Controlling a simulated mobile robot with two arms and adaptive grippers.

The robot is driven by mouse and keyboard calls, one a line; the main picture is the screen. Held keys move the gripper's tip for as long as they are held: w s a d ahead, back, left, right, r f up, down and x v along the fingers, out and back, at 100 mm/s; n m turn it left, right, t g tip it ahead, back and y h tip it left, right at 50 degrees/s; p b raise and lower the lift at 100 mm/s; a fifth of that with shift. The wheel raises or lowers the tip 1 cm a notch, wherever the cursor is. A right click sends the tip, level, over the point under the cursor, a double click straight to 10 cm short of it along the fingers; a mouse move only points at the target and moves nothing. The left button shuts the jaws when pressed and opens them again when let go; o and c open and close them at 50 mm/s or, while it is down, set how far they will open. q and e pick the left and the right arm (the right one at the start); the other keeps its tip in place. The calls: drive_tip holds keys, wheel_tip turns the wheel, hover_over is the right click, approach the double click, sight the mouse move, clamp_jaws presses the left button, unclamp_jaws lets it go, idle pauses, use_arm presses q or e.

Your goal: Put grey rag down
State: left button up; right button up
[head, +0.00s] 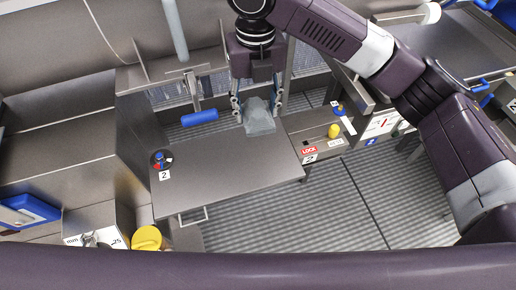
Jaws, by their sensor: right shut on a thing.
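The grey rag (259,117) is a crumpled light-grey cloth in the upper middle of the head view. My right gripper (257,103) points down from above and is shut on it, with a finger on each side. The rag hangs at or just above the far edge of the metal table (225,178); I cannot tell whether it touches. My left gripper is not in view.
A blue-handled tool (200,118) is left of the rag. A blue-and-red knob (160,160) labelled 2 is at the table's left corner. A lock panel (309,151) with a yellow knob (333,130) is at right. The tabletop's middle is clear.

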drive_tip(key=shift+w+d, duration=0.2)
drive_tip(key=shift+w, duration=0.25)
drive_tip(key=shift+s+r, duration=0.2)
drive_tip(key=shift+s, duration=0.05)
drive_tip(key=shift+s+f, duration=0.3)
drive_tip(key=shift+s, duration=0.1)
drive_tip(key=p, duration=0.3)
hover_over(258, 160)
wheel_tip(258, 160, down, 15)
drive_tip(key=shift+r, duration=0.2)
drive_tip(key=shift+f, duration=0.35)
wheel_tip(258, 160, down, 3)
drive_tip(key=shift+p, duration=0.95)
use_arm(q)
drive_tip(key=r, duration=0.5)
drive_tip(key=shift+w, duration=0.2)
use_arm(e)
drive_tip(key=shift+f, duration=0.35)
drive_tip(key=o, duration=1)
